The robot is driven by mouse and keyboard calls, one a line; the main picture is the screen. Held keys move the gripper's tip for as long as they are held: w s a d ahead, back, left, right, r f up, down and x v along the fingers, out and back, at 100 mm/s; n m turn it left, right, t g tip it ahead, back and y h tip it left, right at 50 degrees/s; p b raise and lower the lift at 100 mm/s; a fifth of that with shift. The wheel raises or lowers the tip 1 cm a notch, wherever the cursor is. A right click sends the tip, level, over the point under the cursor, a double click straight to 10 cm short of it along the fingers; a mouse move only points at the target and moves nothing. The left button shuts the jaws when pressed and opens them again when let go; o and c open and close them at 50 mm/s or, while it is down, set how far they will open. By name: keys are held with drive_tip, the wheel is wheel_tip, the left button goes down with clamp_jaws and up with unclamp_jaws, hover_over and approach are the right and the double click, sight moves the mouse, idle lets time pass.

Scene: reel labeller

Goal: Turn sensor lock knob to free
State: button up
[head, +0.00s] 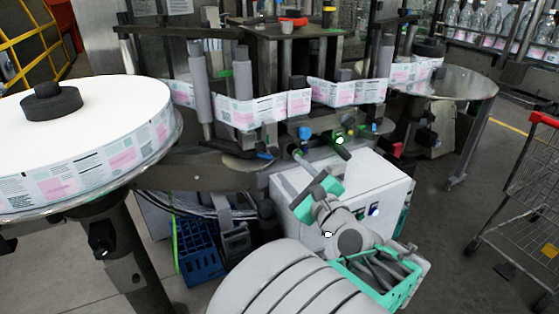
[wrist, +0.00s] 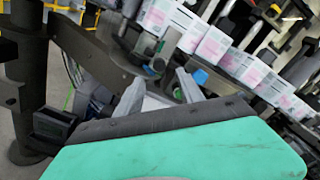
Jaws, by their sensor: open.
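A small blue knob (head: 305,132) sits on the labeller's bracketry below the label web, just beyond my gripper. It may be the sensor lock knob; its setting cannot be read. A blue part also shows in the wrist view (wrist: 200,76), just beyond the right finger. My gripper (head: 316,158) reaches up toward the machine from the front, over the white cabinet. In the wrist view its two grey fingers (wrist: 160,92) stand apart with nothing clearly held between them. The green and black gripper body hides the lower part of that view.
A large label reel (head: 80,140) stands at the left. The label web (head: 255,110) runs across rollers above my gripper. A white cabinet (head: 385,185) is beneath my arm. A blue crate (head: 200,250) stands on the floor, and a wire trolley (head: 520,215) at right.

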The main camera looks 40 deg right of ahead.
sight(277, 154)
drive_tip(key=x, duration=0.7)
drive_tip(key=shift+w, duration=0.3)
drive_tip(key=shift+c, duration=0.3)
clamp_jaws()
